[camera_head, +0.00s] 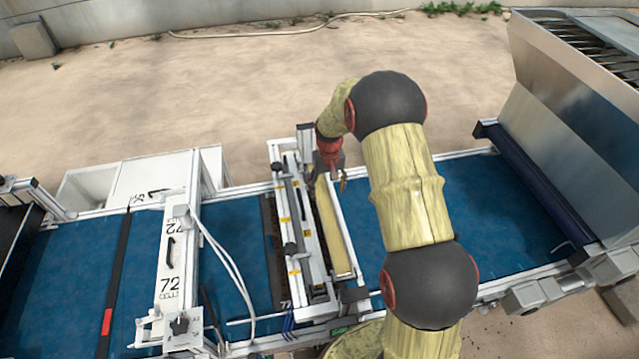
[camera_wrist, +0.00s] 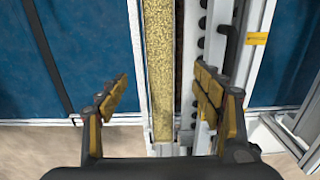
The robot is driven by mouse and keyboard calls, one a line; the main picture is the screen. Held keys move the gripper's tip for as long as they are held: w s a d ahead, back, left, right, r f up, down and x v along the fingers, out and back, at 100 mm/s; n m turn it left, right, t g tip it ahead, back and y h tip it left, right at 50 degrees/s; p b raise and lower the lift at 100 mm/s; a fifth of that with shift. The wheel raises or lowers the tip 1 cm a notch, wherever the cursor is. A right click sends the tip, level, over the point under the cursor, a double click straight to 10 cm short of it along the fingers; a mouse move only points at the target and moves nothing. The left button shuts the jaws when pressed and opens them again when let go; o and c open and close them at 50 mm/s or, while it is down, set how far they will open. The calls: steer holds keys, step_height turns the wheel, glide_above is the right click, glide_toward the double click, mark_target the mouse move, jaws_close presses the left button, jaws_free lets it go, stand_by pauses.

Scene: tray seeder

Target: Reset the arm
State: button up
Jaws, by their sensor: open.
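My arm reaches out over the blue conveyor (camera_head: 490,225) from the bottom of the head view, bent at its dark joints. My gripper (camera_head: 328,182) is at the far end of the seeder unit (camera_head: 293,235). In the wrist view my gripper (camera_wrist: 161,82) has its yellow-padded fingers spread wide, with nothing held between them. Between them in that view, lower down, runs a long narrow trough full of yellowish grains (camera_wrist: 161,60). The trough also shows in the head view (camera_head: 335,235). How high the fingers are above it is hard to tell.
A white frame marked 72 (camera_head: 172,245) with hanging pale tubes spans the belt on the left. A large metal hopper (camera_head: 585,130) stands at the right behind a dark roller (camera_head: 535,185). Bare sandy ground (camera_head: 200,95) lies open beyond the line.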

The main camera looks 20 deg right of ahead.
steer(key=shift+s+r, duration=0.1)
steer(key=s+a+r+b, duration=0.4)
steer(key=s+b, duration=0.1)
steer(key=s, duration=0.5)
steer(key=s+a+r+b, duration=0.3)
steer(key=s+r+b, duration=0.15)
steer(key=s, duration=0.45)
steer(key=s+a+f+n+t+b, duration=0.1)
steer(key=s+a+t+b, duration=0.1)
steer(key=s+b, duration=0.4)
steer(key=s+a+f+n+t+b, duration=0.1)
steer(key=s+a+t+b, duration=0.2)
steer(key=s+b, duration=0.4)
steer(key=b, duration=0.4)
steer(key=shift+a+t, duration=0.25)
steer(key=shift+t, duration=0.05)
